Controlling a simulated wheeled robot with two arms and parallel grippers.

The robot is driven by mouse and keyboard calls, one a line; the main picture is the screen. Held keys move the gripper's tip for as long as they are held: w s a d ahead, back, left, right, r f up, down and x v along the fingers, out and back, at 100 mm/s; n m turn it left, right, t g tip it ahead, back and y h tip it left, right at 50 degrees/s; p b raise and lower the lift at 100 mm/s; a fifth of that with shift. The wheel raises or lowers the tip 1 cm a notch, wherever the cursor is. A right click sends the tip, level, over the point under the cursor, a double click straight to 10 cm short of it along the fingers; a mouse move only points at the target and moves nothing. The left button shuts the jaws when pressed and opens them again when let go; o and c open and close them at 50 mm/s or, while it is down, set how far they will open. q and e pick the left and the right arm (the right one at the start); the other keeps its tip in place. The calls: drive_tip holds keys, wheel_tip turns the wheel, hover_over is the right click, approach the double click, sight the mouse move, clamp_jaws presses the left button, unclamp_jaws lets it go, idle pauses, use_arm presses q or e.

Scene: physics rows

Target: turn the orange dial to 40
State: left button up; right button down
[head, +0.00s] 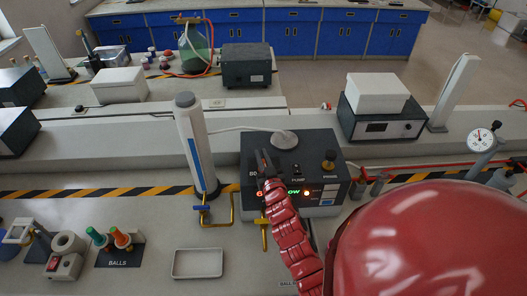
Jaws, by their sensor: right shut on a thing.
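My right gripper (264,165) reaches in from the lower right on a red segmented arm. Its dark fingers are shut at the left part of the top of a dark control box (309,149). The orange dial is not clearly visible; the fingers and wrist cover the spot they grip, and no scale reading can be made out. A green display (294,191) on the box front is partly covered by my wrist. My left gripper is not in view.
A tall white cylinder (194,140) with brass pipes stands left of the box. An empty white tray (198,263) lies in front. A round gauge (481,138) stands at the right.

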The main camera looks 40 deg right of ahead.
drive_tip(key=shift+a+n+t+y+p, duration=0.2)
drive_tip(key=shift+n+y+p, duration=0.35)
drive_tip(key=shift+y, duration=0.3)
drive_tip(key=shift+a+n+t+y+p, duration=0.1)
drive_tip(key=shift+n+t+y+p, duration=0.1)
drive_tip(key=shift+n+y+p, duration=0.4)
drive_tip(key=shift+y, duration=0.25)
drive_tip(key=c, duration=0.9)
unclamp_jaws()
drive_tip(key=shift+w, duration=0.1)
